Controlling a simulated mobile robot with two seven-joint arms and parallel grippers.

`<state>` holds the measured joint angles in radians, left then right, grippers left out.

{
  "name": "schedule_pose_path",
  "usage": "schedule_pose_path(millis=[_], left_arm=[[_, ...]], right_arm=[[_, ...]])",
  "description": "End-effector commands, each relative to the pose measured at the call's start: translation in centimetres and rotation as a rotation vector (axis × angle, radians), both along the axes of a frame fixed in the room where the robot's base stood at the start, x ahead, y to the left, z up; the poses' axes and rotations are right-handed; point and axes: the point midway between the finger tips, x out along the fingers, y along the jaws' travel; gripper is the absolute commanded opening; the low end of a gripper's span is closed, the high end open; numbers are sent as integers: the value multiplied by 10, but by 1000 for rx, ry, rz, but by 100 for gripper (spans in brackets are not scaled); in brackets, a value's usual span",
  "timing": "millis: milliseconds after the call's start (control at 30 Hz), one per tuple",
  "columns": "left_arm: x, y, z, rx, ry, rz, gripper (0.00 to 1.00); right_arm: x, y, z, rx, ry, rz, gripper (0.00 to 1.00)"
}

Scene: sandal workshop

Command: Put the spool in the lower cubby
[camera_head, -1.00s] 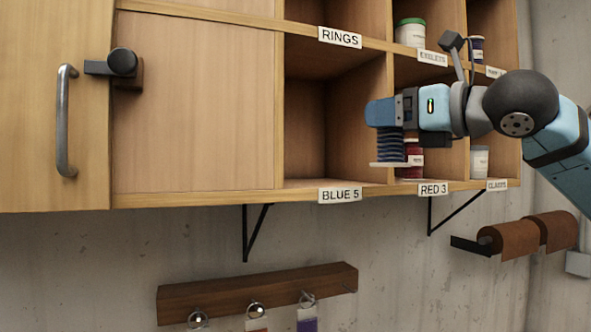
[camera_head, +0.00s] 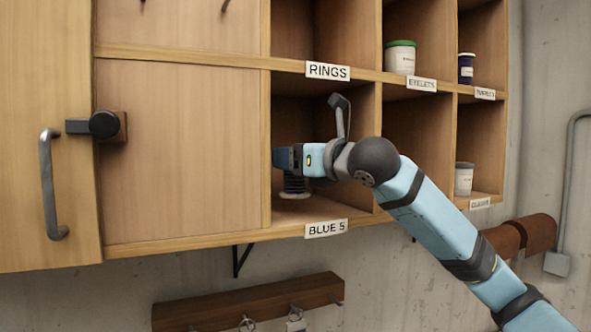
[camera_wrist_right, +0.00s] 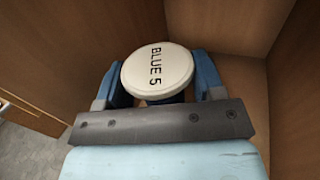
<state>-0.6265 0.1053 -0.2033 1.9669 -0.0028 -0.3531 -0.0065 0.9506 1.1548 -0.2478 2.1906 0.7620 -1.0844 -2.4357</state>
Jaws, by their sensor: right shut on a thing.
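The spool (camera_head: 294,186) has dark blue thread and pale end discs. It is upright inside the lower cubby (camera_head: 345,211) labelled BLUE 5, at or just above its floor; I cannot tell if it touches. In the right wrist view its white top disc (camera_wrist_right: 157,74) reads BLUE 5. My right gripper (camera_head: 288,160) reaches into this cubby and is shut on the spool. Its blue fingers sit on both sides of the spool in the right wrist view (camera_wrist_right: 160,85). My left gripper is not in view.
A closed wooden panel (camera_head: 185,150) is left of the cubby.

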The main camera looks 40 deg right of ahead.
Motion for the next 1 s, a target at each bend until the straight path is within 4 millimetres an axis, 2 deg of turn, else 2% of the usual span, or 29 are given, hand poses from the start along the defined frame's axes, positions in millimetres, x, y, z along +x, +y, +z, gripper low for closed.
schedule_pose_path(millis=[133,300,767,800,900,1000], left_arm=[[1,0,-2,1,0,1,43],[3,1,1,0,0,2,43],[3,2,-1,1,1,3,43],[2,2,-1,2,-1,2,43],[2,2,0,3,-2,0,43],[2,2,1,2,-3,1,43]], right_arm=[[0,0,-18,0,6,0,36],[0,0,-30,1,3,1,36],[-1,0,-37,-1,2,-1,36],[0,0,-37,0,1,-1,65],[0,0,-36,0,1,0,88],[0,0,-36,1,1,0,88]])
